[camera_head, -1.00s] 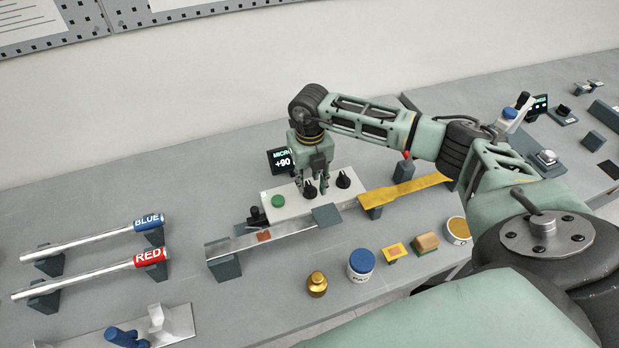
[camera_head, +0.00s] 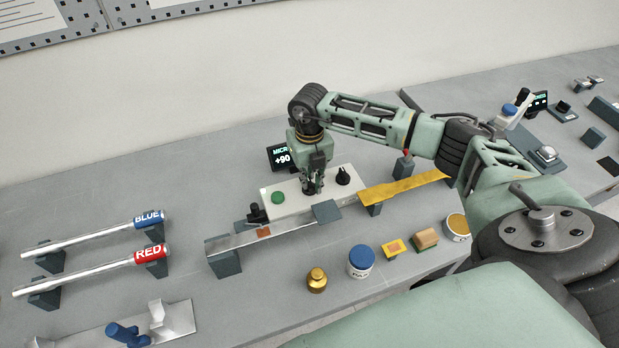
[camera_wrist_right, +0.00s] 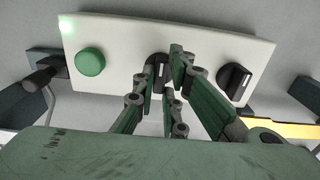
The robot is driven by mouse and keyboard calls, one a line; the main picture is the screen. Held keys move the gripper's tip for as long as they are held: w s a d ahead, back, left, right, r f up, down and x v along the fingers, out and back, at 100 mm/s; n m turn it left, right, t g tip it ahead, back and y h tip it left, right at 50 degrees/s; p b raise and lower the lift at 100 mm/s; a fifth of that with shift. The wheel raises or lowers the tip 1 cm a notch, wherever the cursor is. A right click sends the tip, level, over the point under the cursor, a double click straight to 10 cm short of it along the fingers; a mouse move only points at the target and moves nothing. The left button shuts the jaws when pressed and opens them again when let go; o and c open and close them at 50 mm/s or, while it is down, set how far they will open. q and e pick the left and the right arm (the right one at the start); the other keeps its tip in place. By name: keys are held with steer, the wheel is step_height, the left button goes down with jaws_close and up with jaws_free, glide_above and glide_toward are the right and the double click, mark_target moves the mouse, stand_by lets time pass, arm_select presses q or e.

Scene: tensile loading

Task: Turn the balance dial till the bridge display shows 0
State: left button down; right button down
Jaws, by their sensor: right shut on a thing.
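The white bridge box (camera_head: 265,202) stands on the bench with a green button (camera_head: 278,197) and two black dials. My right gripper (camera_head: 312,188) points down and is shut on the middle dial (camera_wrist_right: 157,60), which its fingers partly hide. The other black dial (camera_head: 343,176) stands free to the right; it also shows in the right wrist view (camera_wrist_right: 234,80). The bridge display (camera_head: 281,157) behind the box reads "MICRO…" and "+90"; the arm covers its right part, so further digits may be hidden. My left gripper is not in view.
A metal beam (camera_head: 285,226) lies in front of the box, with a yellow strip (camera_head: 405,187) to its right. A brass weight (camera_head: 317,280), a blue-lidded jar (camera_head: 361,262) and small blocks stand nearer. Rods labelled BLUE (camera_head: 95,236) and RED (camera_head: 95,270) rest at left.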

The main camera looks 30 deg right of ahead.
steer(key=shift+f+n+b, duration=0.15)
steer(key=shift+n+b, duration=0.55)
steer(key=shift+b, duration=0.2)
steer(key=n+b, duration=0.6)
steer(key=shift+n, duration=0.6)
steer(key=shift+r+b, duration=0.2)
steer(key=shift+b, duration=0.1)
steer(key=c, duration=1.8)
jaws_free()
